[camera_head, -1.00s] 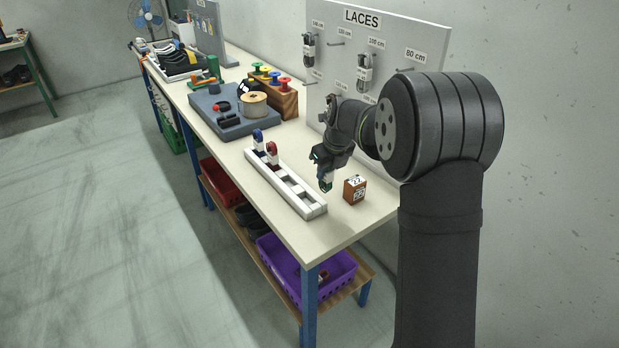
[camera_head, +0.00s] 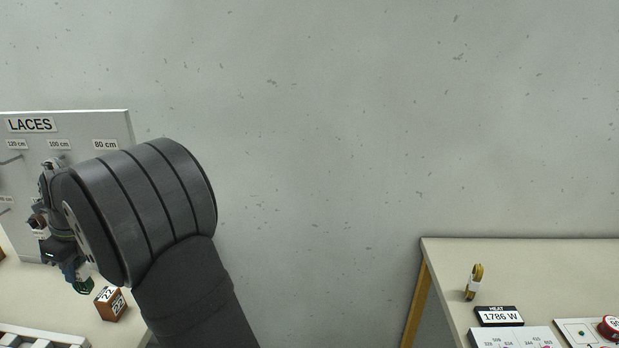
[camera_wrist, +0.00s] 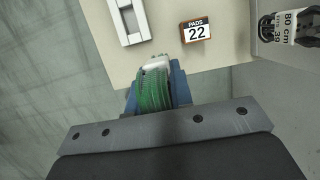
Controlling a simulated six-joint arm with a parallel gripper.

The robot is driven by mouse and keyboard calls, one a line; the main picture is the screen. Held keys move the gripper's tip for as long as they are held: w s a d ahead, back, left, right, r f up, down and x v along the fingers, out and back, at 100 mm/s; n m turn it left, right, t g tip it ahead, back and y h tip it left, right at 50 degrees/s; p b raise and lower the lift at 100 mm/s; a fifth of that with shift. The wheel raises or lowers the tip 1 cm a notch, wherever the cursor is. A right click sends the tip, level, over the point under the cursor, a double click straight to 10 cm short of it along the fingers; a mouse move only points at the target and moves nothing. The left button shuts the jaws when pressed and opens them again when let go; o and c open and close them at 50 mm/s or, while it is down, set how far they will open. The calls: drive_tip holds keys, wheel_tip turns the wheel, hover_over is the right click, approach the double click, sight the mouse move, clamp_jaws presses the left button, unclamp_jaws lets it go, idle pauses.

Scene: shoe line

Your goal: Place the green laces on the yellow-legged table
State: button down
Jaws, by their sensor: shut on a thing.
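The green laces (camera_wrist: 153,90) are a bundle with a white band, held between the blue jaws of my gripper (camera_wrist: 155,88) in the wrist view. In the head view my gripper (camera_head: 77,272) is at the far left, over the table with the laces board, beside a small brown box. Only a little green shows at its tip there. The yellow-legged table (camera_head: 530,243) stands at the right, one yellow leg visible at its left corner. The rest of it runs out of the picture.
On the yellow-legged table are a yellow bundle (camera_head: 474,282), a display reading 1786 W (camera_head: 499,316) and a panel with a red button (camera_head: 610,327). The brown box (camera_head: 111,304) marked 22 and a white slotted rack (camera_head: 40,338) are near my gripper. A gap separates the tables.

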drive_tip(key=w+d+m+t, duration=0.1)
drive_tip(key=w+d+m, duration=0.4)
drive_tip(key=w+d, duration=1.75)
drive_tip(key=w+d+m, duration=0.1)
drive_tip(key=w+d, duration=0.3)
drive_tip(key=d, duration=0.5)
drive_tip(key=w+d+m+t+h, duration=0.15)
drive_tip(key=w+d, duration=0.25)
drive_tip(key=d, duration=0.5)
drive_tip(key=w+d+m+y, duration=0.15)
drive_tip(key=w+d, duration=0.25)
drive_tip(key=d, duration=0.5)
drive_tip(key=s+d+m+h, duration=0.1)
drive_tip(key=s+d+m, duration=0.15)
drive_tip(key=d, duration=1.55)
drive_tip(key=s+d+m+h, duration=0.1)
drive_tip(key=s+d+m, duration=0.15)
drive_tip(key=d, duration=1.45)
drive_tip(key=s+d+m+h, duration=0.1)
drive_tip(key=s+d+m, duration=0.1)
drive_tip(key=s+d, duration=0.8)
drive_tip(key=s+d+m, duration=0.2)
drive_tip(key=s+d, duration=0.3)
drive_tip(key=d, duration=0.8)
hover_over(486, 287)
drive_tip(key=shift+t, duration=0.45)
drive_tip(key=shift+f, duration=9.3)
